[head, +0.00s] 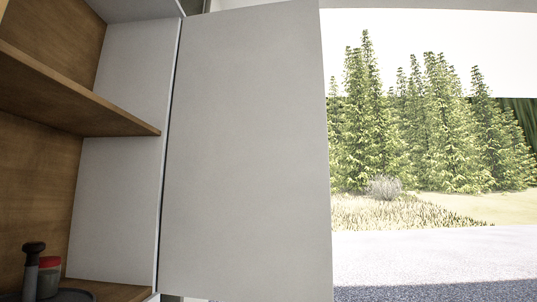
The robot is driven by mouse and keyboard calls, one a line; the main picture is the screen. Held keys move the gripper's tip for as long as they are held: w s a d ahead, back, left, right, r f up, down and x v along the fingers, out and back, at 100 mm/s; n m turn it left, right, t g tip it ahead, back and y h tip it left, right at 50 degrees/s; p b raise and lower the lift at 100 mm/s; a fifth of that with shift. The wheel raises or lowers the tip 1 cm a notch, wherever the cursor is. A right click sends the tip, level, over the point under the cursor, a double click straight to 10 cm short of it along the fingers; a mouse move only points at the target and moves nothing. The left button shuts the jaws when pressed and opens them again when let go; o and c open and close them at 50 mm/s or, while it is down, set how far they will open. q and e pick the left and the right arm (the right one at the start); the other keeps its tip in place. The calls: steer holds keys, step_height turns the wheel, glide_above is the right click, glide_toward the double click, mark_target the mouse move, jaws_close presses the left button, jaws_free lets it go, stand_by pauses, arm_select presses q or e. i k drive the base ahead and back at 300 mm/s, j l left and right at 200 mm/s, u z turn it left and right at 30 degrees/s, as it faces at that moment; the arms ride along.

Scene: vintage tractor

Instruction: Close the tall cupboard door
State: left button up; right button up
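The tall cupboard door (248,150) is a plain light-grey panel that stands open in the middle of the head view. Its left edge meets the right side wall (118,190) of the cupboard, and its free edge is on the right. The open cupboard on the left shows a wooden back and a wooden shelf (70,95). No handle shows on the door. Neither of my grippers is in view.
On the cupboard's lower board (110,290) stand a dark-topped grinder (31,268) and a jar with a red lid (48,278), beside a dark round item. Right of the door lies open ground (430,255) with trees (430,125) behind.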

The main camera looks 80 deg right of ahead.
mark_target(246, 216)
steer(key=k+l, duration=0.1)
steer(key=l, duration=0.3)
steer(key=k+l, duration=0.1)
steer(key=l, duration=0.3)
steer(key=k+l, duration=0.1)
steer(key=l, duration=0.35)
steer(key=k+l+u, duration=0.1)
steer(key=l, duration=0.3)
steer(key=k+l, duration=0.1)
steer(key=l, duration=0.3)
steer(key=k+l, duration=0.1)
steer(key=l, duration=0.3)
steer(key=k+l, duration=0.1)
steer(key=l, duration=0.3)
steer(key=k+l+u, duration=0.1)
steer(key=l, duration=0.3)
